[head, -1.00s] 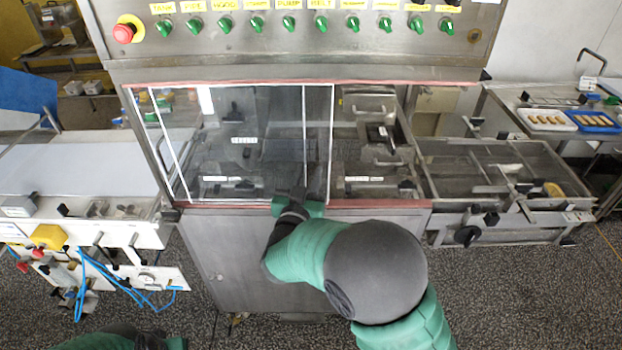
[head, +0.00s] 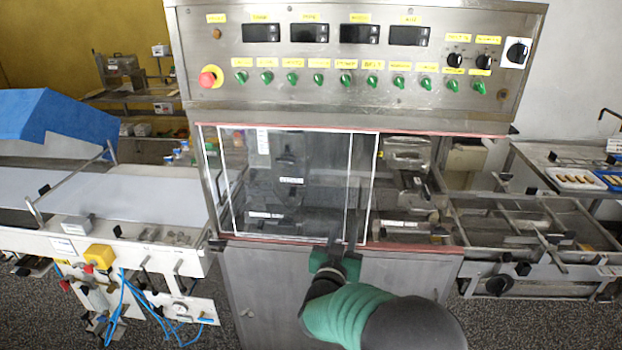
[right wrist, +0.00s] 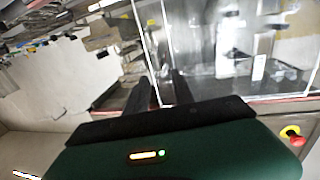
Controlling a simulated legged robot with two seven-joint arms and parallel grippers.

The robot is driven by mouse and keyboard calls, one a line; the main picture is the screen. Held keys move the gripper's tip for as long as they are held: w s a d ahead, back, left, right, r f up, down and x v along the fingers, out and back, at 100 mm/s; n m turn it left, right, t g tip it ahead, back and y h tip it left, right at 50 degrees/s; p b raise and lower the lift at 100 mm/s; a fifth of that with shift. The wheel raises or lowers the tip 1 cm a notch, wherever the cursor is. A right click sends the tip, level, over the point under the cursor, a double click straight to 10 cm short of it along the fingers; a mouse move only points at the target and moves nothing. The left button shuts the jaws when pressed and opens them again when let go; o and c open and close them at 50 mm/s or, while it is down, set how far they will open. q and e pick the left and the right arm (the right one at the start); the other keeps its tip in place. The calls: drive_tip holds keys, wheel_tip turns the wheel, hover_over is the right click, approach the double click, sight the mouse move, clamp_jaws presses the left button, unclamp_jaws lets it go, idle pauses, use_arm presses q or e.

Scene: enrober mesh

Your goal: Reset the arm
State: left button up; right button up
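My right gripper (head: 345,238) is in front of the enrober cabinet, at the lower edge of its clear sliding pane (head: 320,190). In the right wrist view the two dark fingers of my right gripper (right wrist: 162,82) stand apart with nothing between them. The pane's edge and the cabinet opening lie just beyond them; I cannot tell whether the fingers touch the pane. My right arm reaches in from the bottom of the head view. My left gripper is not in view.
A control panel (head: 345,50) with green knobs and a red emergency stop (head: 208,77) is above the window. A conveyor (head: 130,200) stands at the left, with blue hoses below. A mesh section (head: 535,225) and trays (head: 573,180) are at the right.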

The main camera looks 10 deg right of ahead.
drive_tip(key=s+a+f+n+g+y, duration=0.2)
drive_tip(key=s+f+n+g+y, duration=0.2)
drive_tip(key=s+f+g+y, duration=0.6)
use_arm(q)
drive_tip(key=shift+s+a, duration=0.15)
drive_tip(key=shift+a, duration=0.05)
use_arm(e)
drive_tip(key=s+d+f+g+h, duration=0.1)
drive_tip(key=s+f, duration=0.2)
drive_tip(key=s, duration=0.7)
drive_tip(key=s+d+f+n+g+h, duration=0.1)
drive_tip(key=s+f+g, duration=0.1)
drive_tip(key=s, duration=0.9)
drive_tip(key=shift+s+d+f, duration=0.25)
drive_tip(key=shift+d+f, duration=0.05)
drive_tip(key=shift+f, duration=0.45)
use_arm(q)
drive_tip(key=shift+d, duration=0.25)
use_arm(e)
drive_tip(key=shift+d, duration=0.3)
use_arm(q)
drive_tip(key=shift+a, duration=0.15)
use_arm(e)
drive_tip(key=shift+a, duration=0.2)
drive_tip(key=shift+d, duration=0.1)
